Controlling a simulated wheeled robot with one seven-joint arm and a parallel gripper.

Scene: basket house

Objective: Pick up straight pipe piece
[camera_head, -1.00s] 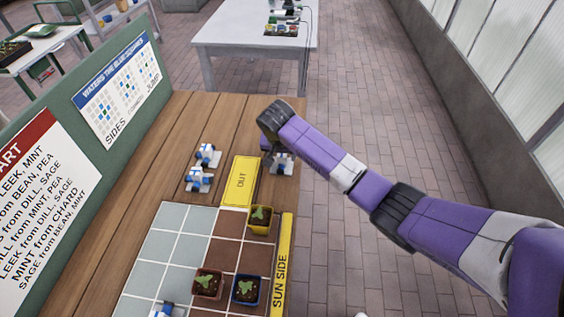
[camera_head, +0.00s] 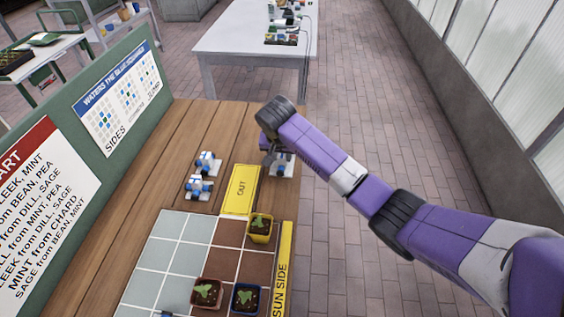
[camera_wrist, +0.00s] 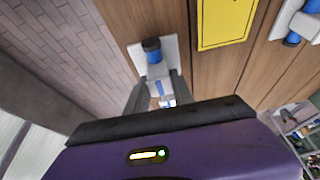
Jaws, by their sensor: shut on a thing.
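A pipe piece (camera_wrist: 153,51), a white square tile with a blue-and-white pipe on it, is at the table's right edge. It also shows in the head view (camera_head: 285,170), partly covered by my gripper. My gripper (camera_head: 272,158) reaches over it from the right. In the wrist view the two grey fingers (camera_wrist: 159,90) are shut on its pipe part. Its tile appears at or just above the wood; I cannot tell if it touches. Two other blue-and-white pipe pieces, one farther (camera_head: 207,162) and one nearer (camera_head: 198,187), stand on the wood to the left.
A yellow OUT plate (camera_head: 241,187) lies beside the held piece. A grid board (camera_head: 183,257) with small potted plants (camera_head: 260,228) is in front. A green sign panel (camera_head: 150,85) stands left. A white table (camera_head: 255,40) is beyond. Floor is clear right.

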